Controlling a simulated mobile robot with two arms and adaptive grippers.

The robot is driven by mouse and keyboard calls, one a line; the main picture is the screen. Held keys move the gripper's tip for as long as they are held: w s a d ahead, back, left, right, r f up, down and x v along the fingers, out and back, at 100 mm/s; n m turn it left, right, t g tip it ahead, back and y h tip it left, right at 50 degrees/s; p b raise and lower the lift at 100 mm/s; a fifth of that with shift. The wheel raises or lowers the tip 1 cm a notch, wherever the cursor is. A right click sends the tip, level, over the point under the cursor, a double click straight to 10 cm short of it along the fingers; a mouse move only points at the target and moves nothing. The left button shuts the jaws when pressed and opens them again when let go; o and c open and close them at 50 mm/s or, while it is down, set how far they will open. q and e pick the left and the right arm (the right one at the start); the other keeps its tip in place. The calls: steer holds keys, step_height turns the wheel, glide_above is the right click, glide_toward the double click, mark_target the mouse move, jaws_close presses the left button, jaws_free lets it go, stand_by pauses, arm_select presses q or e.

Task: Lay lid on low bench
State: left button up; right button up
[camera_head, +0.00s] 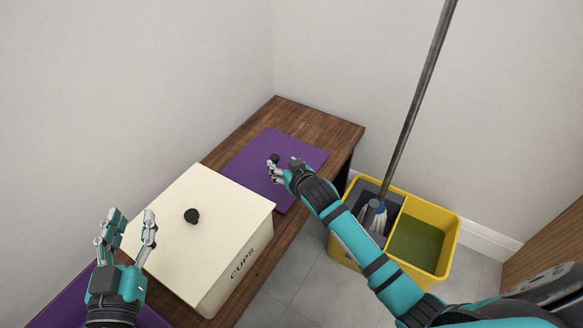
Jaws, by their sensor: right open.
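A cream box (226,273) marked "CUPS" stands on the dark wooden low bench (318,123). Its flat cream lid (176,248) with a black knob (191,216) covers the top. My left gripper (128,226) is open, its fingers spread and empty at the left edge of the box. My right gripper (283,163) is open over a flat purple panel (254,160) on the bench, beyond the box. A small dark round piece (274,158) shows at its fingertips; I cannot tell whether it is a knob or part of the gripper.
A yellow mop bucket (449,228) with a mop (414,100) standing in it is on the tiled floor right of the bench, behind my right arm. White walls close off the left and back. Another purple surface (72,304) shows at lower left. The bench's far end is bare.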

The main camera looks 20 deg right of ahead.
arm_select(q)
steer(key=f+g, duration=0.1)
steer(key=f, duration=0.1)
steer(key=s+a+f+g+y+p, duration=0.1)
steer(key=f+g, duration=0.1)
steer(key=f, duration=0.1)
steer(key=s+f+g, duration=0.1)
steer(key=f, duration=0.1)
steer(key=shift+s+a+f+g+y, duration=0.2)
steer(key=shift+a+g+y, duration=0.1)
steer(key=shift+a, duration=0.1)
arm_select(e)
steer(key=v, duration=0.5)
arm_select(q)
steer(key=shift+s+a+f+g+p, duration=0.15)
steer(key=shift+f+g+p, duration=0.15)
steer(key=shift+f, duration=0.15)
arm_select(e)
steer(key=shift+s+r, duration=0.1)
steer(key=shift+s, duration=0.15)
